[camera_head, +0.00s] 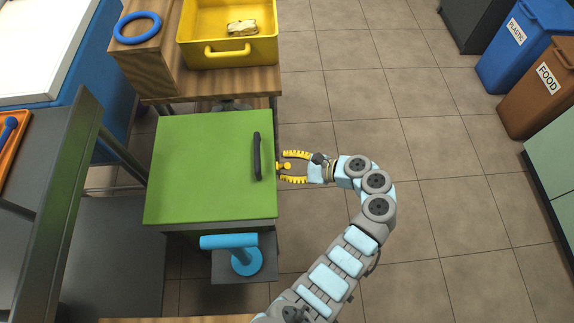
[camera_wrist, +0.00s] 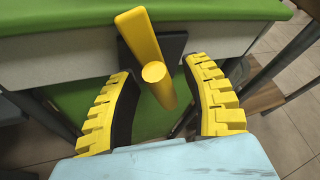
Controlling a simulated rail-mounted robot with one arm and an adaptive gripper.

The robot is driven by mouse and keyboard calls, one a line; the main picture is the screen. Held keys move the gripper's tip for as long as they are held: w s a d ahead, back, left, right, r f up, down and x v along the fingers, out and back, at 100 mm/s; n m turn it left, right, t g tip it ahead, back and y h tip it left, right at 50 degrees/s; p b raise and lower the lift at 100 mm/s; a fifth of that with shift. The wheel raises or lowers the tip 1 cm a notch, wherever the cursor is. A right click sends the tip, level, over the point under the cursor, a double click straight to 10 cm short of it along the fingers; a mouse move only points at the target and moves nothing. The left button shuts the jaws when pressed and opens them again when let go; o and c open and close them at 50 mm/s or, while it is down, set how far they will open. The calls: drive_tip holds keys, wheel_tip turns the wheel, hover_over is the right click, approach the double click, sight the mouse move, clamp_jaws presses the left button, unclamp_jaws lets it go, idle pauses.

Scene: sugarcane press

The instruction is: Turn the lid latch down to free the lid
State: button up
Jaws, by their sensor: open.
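The green lid (camera_head: 205,165) lies flat on top of the press, with a black handle (camera_head: 257,156) near its right edge. The yellow lid latch (camera_head: 284,166) sits on the press's right side; the wrist view shows its bar (camera_wrist: 142,38) slanting up across the lid's edge, with a round knob (camera_wrist: 156,76) sticking out toward me. My gripper (camera_head: 294,167) is open, its yellow toothed fingers on either side of the latch. In the wrist view my gripper (camera_wrist: 170,95) has the knob between its fingers, with a gap on each side.
A blue T-shaped part (camera_head: 236,247) stands on a grey shelf in front of the press. A yellow bin (camera_head: 228,50) and a blue ring (camera_head: 137,28) sit on wooden surfaces behind it. The tiled floor (camera_head: 430,130) to the right is clear up to the blue and brown bins.

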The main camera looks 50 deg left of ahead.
clamp_jaws()
drive_tip(key=p, duration=0.4)
drive_tip(key=shift+d+r+n+y, duration=0.15)
drive_tip(key=shift+r+n+y, duration=0.1)
drive_tip(key=shift+n+y, duration=0.05)
drive_tip(key=n+p, duration=0.1)
drive_tip(key=p, duration=0.1)
drive_tip(key=shift+y+p, duration=0.4)
drive_tip(key=shift+d+f+n+y, duration=0.1)
drive_tip(key=shift+f+n+y, duration=0.5)
drive_tip(key=shift+n, duration=0.1)
drive_tip(key=n+b, duration=0.1)
drive_tip(key=y+b, duration=0.1)
drive_tip(key=b, duration=0.1)
drive_tip(key=shift+s+f+n+t, duration=0.15)
drive_tip(key=shift+f+n+t, duration=0.15)
drive_tip(key=shift+f+n, duration=0.1)
drive_tip(key=n+y+b, duration=0.1)
drive_tip(key=n+b, duration=0.1)
drive_tip(key=shift+d+b, duration=0.1)
drive_tip(key=shift+b, duration=0.25)
drive_tip(key=shift+r+n+g+y+b, duration=0.15)
drive_tip(key=shift+n+g+y+b, duration=0.35)
drive_tip(key=shift+n, duration=0.5)
drive_tip(key=shift+n+y, duration=0.5)
drive_tip(key=shift+n, duration=0.6)
